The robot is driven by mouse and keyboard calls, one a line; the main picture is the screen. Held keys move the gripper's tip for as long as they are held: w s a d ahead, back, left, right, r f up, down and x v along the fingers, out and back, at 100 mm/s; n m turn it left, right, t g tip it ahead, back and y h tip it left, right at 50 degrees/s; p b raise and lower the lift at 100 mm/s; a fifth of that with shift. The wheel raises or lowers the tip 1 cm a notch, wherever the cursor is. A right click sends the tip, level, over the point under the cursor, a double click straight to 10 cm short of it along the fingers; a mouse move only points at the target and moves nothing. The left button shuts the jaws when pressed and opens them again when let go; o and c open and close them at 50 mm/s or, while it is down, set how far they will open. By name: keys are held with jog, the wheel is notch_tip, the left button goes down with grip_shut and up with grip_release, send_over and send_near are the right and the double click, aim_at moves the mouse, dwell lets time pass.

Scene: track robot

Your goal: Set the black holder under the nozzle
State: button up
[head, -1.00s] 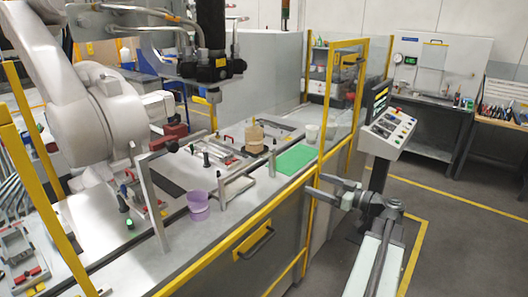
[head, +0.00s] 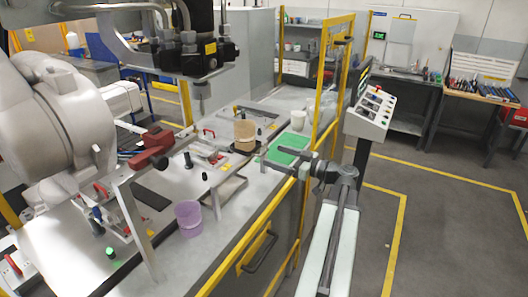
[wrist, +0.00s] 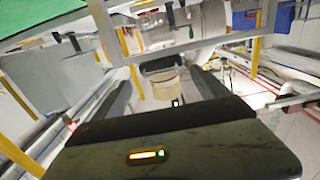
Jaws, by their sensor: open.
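A tan round block (head: 244,130) stands on the metal bench with a dark band (head: 245,147) at its base. This band may be the black holder, but I cannot tell for sure. The nozzle (head: 202,90) hangs from a black head above the bench, left of the block. My gripper (head: 290,165) is at the bench's front edge by the green mat, apart from the block. In the wrist view my gripper (wrist: 160,82) is open and empty, its dark fingers framing the tan block (wrist: 166,88) and a black part (wrist: 160,64) beyond them.
A yellow frame post (head: 325,85) and rail run along the bench front near my arm. A green mat (head: 284,150), a white cup (head: 298,120), a purple cup (head: 188,218) and a dark flat plate (head: 150,196) are on the bench. A control panel (head: 370,110) stands at right.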

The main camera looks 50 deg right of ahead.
aim_at(265, 152)
jog(key=x, duration=0.5)
jog(key=shift+w, duration=0.25)
